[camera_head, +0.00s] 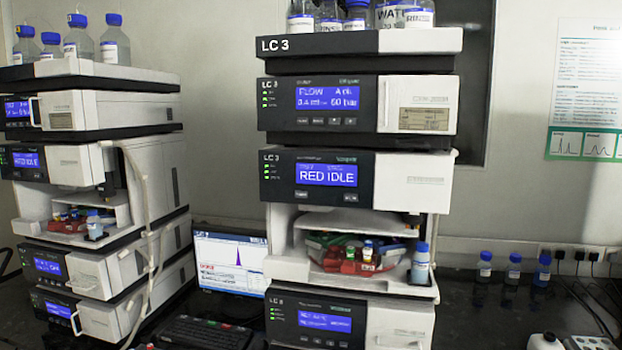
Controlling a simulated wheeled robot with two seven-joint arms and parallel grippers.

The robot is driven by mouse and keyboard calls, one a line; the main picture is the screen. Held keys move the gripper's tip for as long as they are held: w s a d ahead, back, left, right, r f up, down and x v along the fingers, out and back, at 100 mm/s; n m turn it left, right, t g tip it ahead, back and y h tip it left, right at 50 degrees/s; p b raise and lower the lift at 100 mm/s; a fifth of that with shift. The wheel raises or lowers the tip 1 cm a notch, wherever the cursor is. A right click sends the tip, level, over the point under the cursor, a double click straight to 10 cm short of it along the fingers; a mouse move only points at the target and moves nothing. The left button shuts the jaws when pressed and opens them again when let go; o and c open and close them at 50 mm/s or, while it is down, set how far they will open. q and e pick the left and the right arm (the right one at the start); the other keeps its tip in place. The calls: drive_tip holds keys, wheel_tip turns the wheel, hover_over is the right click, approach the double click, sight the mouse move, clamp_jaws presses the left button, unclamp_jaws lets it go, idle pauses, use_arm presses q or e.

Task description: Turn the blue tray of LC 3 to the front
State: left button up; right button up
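The LC 3 stack (360,55) stands in the middle, with its label on the top module. Its sampler module (412,180) has a display (326,173) reading "RED IDLE". Below that display the sampler compartment is open. A red tray (345,266) with several small vials faces the front. A green tray part (318,240) shows behind it at the left. The blue tray is not clearly seen; the back of the compartment is dark and partly hidden by the red tray and vials. Neither of my grippers is in view.
A blue-capped bottle (420,264) stands at the compartment's right front. Another stack (95,190) with an open compartment stands at the left. Several small bottles (514,267) line the back right bench.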

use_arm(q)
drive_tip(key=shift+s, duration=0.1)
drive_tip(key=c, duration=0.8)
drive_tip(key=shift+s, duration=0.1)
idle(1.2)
